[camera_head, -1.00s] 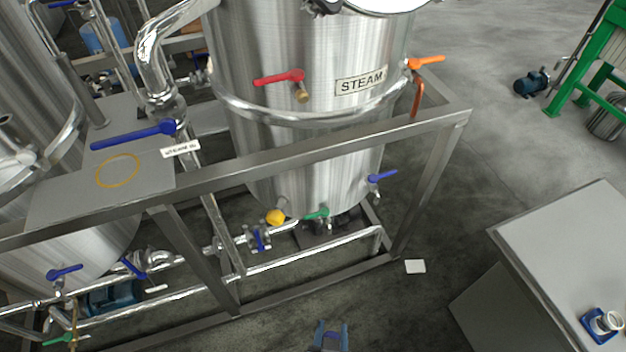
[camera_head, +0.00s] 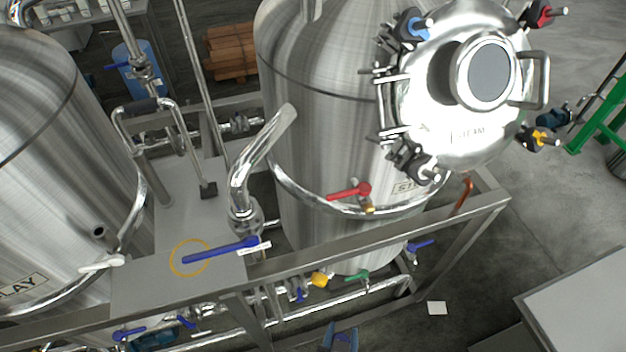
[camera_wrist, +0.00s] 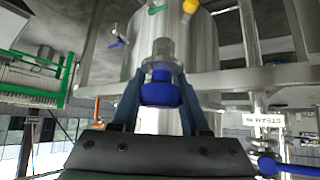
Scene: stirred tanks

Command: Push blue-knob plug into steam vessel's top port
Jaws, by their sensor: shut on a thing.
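My gripper (camera_wrist: 160,80) is shut on the blue-knob plug (camera_wrist: 160,94) in the wrist view. The blue knob sits between the two fingers and a clear or shiny round part extends beyond it. In the head view my gripper (camera_head: 340,340) shows only at the bottom edge; the plug cannot be made out there. The steel steam vessel (camera_head: 320,140) stands beyond the rail, well apart from my gripper. Its round lid (camera_head: 446,115), marked STEAM, is at the upper right. A short pipe stub (camera_head: 312,9) shows on its top at the picture's edge; I cannot tell whether this is the port.
A steel frame rail (camera_head: 330,240) crosses between my gripper and the vessel. A red-handled valve (camera_head: 350,192) and a bent pipe (camera_head: 250,165) stick out at the vessel's side. A second tank (camera_head: 50,170) stands at left. A grey bench (camera_head: 580,310) is at lower right.

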